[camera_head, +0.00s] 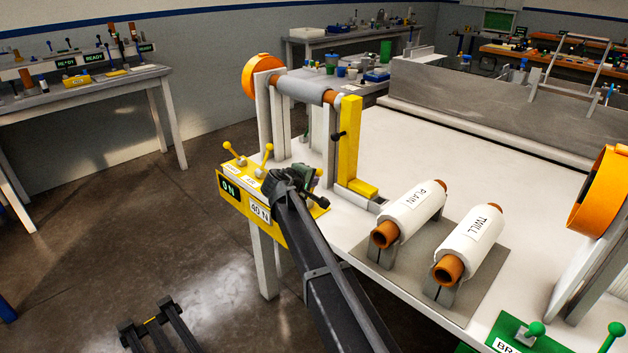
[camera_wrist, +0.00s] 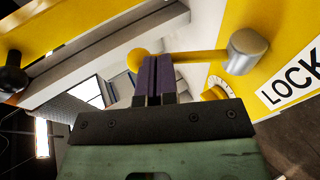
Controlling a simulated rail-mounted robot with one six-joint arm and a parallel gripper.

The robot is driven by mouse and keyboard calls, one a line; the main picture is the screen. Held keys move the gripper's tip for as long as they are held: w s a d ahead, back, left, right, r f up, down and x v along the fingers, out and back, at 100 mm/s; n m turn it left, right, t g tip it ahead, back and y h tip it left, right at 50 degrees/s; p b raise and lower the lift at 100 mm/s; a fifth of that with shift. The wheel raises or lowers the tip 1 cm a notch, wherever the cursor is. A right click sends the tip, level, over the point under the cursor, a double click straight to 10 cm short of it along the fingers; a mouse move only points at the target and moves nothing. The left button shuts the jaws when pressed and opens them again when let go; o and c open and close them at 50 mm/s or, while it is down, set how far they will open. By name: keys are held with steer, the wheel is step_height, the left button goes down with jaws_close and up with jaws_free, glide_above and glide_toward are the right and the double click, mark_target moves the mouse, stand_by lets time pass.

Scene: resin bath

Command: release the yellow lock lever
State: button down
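The yellow lock lever (camera_wrist: 205,57) shows in the wrist view as a yellow rod with a ball knob at its left end and a grey metal pivot at its right. A white LOCK label (camera_wrist: 293,80) is on the yellow panel beside the pivot. My gripper (camera_wrist: 159,62) has its purple-padded fingers together, with only a thin line between them. The fingertips overlap the rod close to the knob; whether they touch it I cannot tell. In the head view my gripper (camera_head: 305,184) is over the right end of the yellow control box (camera_head: 289,228) and hides the lever there.
Two small yellow levers (camera_head: 231,150) stand on the box's left part. A yellow post (camera_head: 349,140) with a black handle rises behind my gripper. PLAIN (camera_head: 412,212) and TWILL (camera_head: 470,243) rolls lie on a grey plate to the right.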

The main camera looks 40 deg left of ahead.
steer(key=shift+w, duration=0.1)
stand_by(0.3)
steer(key=a+r+p+v, duration=0.1)
steer(key=p+v, duration=0.6)
steer(key=v, duration=0.7)
steer(key=shift+d, duration=0.45)
steer(key=shift+w, duration=0.15)
